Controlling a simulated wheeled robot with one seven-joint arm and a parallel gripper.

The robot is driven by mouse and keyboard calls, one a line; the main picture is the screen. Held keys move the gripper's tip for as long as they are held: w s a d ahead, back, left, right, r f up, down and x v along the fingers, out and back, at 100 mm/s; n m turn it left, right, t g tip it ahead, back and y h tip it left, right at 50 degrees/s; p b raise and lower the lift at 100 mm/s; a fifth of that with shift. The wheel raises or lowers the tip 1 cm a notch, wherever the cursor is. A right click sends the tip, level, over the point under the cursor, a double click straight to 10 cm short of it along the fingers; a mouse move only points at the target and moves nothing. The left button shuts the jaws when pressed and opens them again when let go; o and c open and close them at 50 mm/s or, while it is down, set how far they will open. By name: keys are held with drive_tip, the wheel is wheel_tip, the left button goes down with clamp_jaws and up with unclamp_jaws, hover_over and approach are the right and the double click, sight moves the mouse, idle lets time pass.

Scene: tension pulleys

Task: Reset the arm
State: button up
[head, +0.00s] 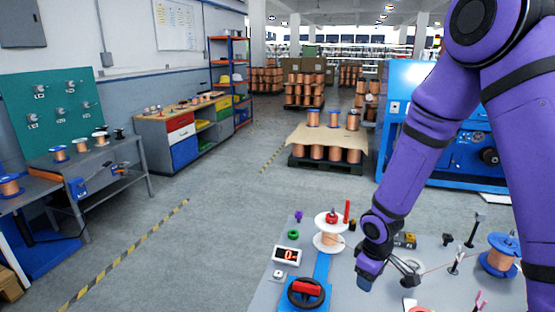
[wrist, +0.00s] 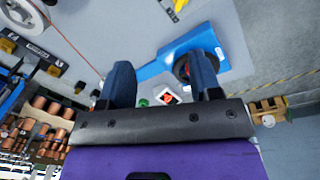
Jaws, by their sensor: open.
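My purple arm comes down from the upper right in the head view. My gripper (head: 385,280) hangs over the grey worktable (head: 345,290), right of the white-flanged copper spool. In the wrist view the two dark blue fingers of my gripper (wrist: 162,88) stand apart with nothing between them. A blue stand with a dark wheel and red handle (head: 306,290) is left of my gripper. Its blue plate (wrist: 165,65) shows beyond the fingers in the wrist view. The copper spool with white flanges (head: 330,235) stands upright on the table.
A small display (head: 287,255), a green ring (head: 293,234) and a red post (head: 347,211) are near the spool. A blue-flanged spool (head: 499,257) and several upright posts occupy the table's right side. Open floor (head: 200,240) lies to the left.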

drive_tip(key=s+d+r+m+t, duration=0.1)
drive_tip(key=s+d+r+m, duration=0.15)
drive_tip(key=r, duration=0.85)
drive_tip(key=s+d+r+m+t, duration=0.1)
drive_tip(key=s+d+r+m, duration=0.15)
drive_tip(key=r, duration=0.75)
drive_tip(key=s+r+m+t, duration=0.2)
drive_tip(key=s+r+m, duration=0.1)
drive_tip(key=s+r, duration=1.1)
drive_tip(key=s, duration=0.3)
drive_tip(key=shift+s+m+y, duration=0.2)
drive_tip(key=shift+m+y, duration=0.1)
drive_tip(key=shift+m, duration=0.1)
